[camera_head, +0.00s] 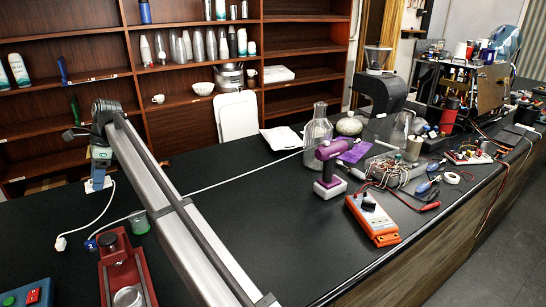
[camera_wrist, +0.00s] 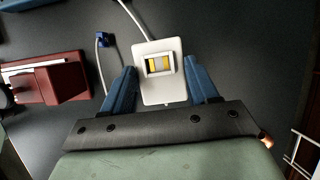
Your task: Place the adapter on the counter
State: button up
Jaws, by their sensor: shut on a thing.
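The adapter is a white block with a yellow-and-grey socket face. In the wrist view the adapter (camera_wrist: 148,92) lies between the two blue fingers of my gripper (camera_wrist: 160,68). In the head view my gripper (camera_head: 99,168) points down at the left, with the white adapter (camera_head: 97,185) at its fingertips. My gripper is shut on it. A white cord runs from the adapter. The dark counter (camera_head: 255,215) lies below; I cannot tell whether the adapter touches it.
A blue plug (camera_wrist: 102,40) on a cord is near the adapter. A red device (camera_head: 125,268) and a green cup (camera_head: 139,223) stand at the front left. A purple drill (camera_head: 329,165), an orange meter (camera_head: 372,218) and cables crowd the right. The counter's middle is mostly clear.

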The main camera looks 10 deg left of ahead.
notch_tip(320, 180, up, 16)
jog(key=w+d+m+t+y, duration=0.1)
jog(key=w+d+m, duration=0.2)
jog(key=w+d, duration=0.95)
jog(key=w+d+m+t, duration=0.1)
jog(key=w+d+m, duration=0.2)
jog(key=w+d, duration=1)
jog(key=w+d+m+t+y, duration=0.1)
jog(key=w+d+m, duration=0.35)
jog(key=d, duration=1.55)
jog(key=d+m+t+h, duration=0.1)
jog(key=d+m+t, duration=0.5)
jog(key=d, duration=4.1)
jog(key=shift+w+d+f+m+g+h, duration=0.1)
jog(key=shift+f+m+g, duration=0.3)
jog(key=shift+f, duration=4.35)
jog(key=shift+w+d+f+m+g+h, duration=0.15)
jog(key=shift+f+m+g, duration=0.25)
jog(key=shift+f, duration=4.35)
jog(key=shift+w+f+m+g+h, duration=0.1)
jog(key=shift+f+m+g, duration=0.3)
jog(key=shift+f, duration=4.35)
jog(key=shift+f, duration=0.1)
